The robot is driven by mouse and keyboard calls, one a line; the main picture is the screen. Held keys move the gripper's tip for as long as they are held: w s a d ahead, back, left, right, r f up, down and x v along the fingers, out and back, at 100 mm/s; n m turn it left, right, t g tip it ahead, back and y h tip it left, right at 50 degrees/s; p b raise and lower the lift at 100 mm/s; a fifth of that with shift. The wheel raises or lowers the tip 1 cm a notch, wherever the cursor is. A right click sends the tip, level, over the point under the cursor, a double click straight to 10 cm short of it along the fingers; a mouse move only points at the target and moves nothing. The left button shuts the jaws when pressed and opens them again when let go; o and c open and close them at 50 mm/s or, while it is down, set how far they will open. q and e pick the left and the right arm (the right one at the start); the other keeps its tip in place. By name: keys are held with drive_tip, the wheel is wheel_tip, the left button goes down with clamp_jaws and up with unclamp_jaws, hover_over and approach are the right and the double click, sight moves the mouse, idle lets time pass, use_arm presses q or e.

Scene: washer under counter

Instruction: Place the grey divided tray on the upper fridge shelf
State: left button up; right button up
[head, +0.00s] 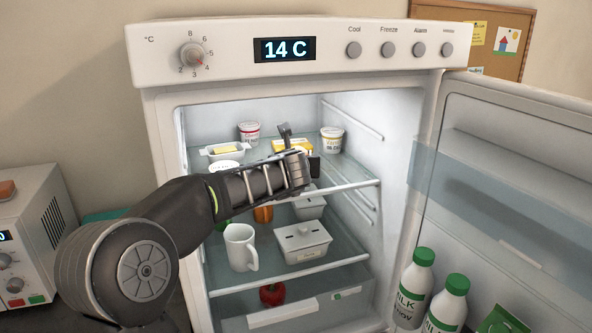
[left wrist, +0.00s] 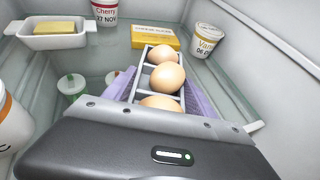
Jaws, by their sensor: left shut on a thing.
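The grey divided tray (left wrist: 146,60) is in the left wrist view, with eggs (left wrist: 167,77) standing in a row in its compartments. My left gripper (head: 299,150) is shut on the tray, with purple finger pads on either side of it. In the head view, the gripper reaches into the open fridge at the height of the upper shelf (head: 345,172), and my arm hides most of the tray. The glass upper shelf also shows beneath the tray in the left wrist view (left wrist: 218,75). I cannot tell whether the tray touches the shelf. My right gripper is not in view.
On the upper shelf are a butter dish (head: 222,152), a Cherry tub (head: 249,132), a yellow packet (left wrist: 156,36) behind the tray and a Vanilla tub (head: 332,140) to its right. A mug (head: 240,247) and lidded container (head: 303,243) stand below. The fridge door (head: 510,190) is open right.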

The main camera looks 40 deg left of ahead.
use_arm(q)
drive_tip(key=shift+w+a+f, duration=0.15)
drive_tip(key=shift+a+f, duration=0.05)
drive_tip(key=shift+f, duration=0.2)
drive_tip(key=shift+f, duration=0.1)
drive_tip(key=o, duration=1.5)
drive_tip(key=shift+r+p, duration=0.2)
drive_tip(key=shift+p, duration=0.1)
drive_tip(key=b+v, duration=0.1)
drive_tip(key=v, duration=1.1)
drive_tip(key=shift+f, duration=0.1)
